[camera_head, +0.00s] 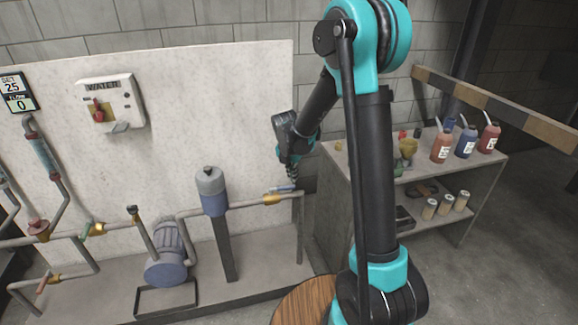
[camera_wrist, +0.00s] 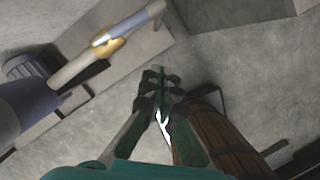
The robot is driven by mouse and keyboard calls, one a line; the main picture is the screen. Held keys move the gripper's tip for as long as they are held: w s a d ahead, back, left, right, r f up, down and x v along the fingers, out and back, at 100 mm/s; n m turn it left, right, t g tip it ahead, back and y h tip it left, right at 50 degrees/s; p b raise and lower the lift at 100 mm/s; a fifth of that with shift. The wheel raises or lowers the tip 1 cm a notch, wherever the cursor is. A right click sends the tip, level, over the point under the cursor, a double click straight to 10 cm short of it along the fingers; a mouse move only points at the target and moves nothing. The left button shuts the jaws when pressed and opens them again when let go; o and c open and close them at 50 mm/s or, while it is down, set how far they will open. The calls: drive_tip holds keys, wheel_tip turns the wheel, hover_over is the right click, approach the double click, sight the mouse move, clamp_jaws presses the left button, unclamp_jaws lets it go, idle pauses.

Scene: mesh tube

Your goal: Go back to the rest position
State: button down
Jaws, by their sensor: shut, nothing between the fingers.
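My gripper (camera_head: 290,176) hangs fingers-down by the right end of the pipe run, beside the shelf. It also shows in the wrist view (camera_wrist: 160,80), with its fingertips together and nothing between them. The pipe (camera_head: 245,202) has a brass fitting (camera_head: 273,199) and a small blue handle (camera_head: 284,188) close to the fingertips in the head view. In the wrist view the brass fitting (camera_wrist: 100,46) and the blue piece (camera_wrist: 124,27) lie up and left of the fingers, apart from them.
A metal shelf (camera_head: 335,165) with bottles and cans stands right of my gripper. A blue-grey cylinder (camera_head: 212,192), a pump (camera_head: 167,262) and a WATER box (camera_head: 111,103) are to the left. A round wooden top (camera_head: 300,303) is in front. A striped barrier (camera_head: 490,105) crosses the right.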

drive_tip(key=s+d+m, duration=0.4)
drive_tip(key=s+m, duration=0.5)
drive_tip(key=s+d+r+m+t+y, duration=0.1)
drive_tip(key=s+d+m, duration=0.3)
drive_tip(key=s+m, duration=0.5)
drive_tip(key=s+d+r+m+t, duration=0.1)
drive_tip(key=s+d+m, duration=0.3)
drive_tip(key=s+m, duration=0.5)
drive_tip(key=shift+s+m, duration=0.35)
drive_tip(key=shift+m, duration=0.85)
drive_tip(key=shift+a, duration=0.1)
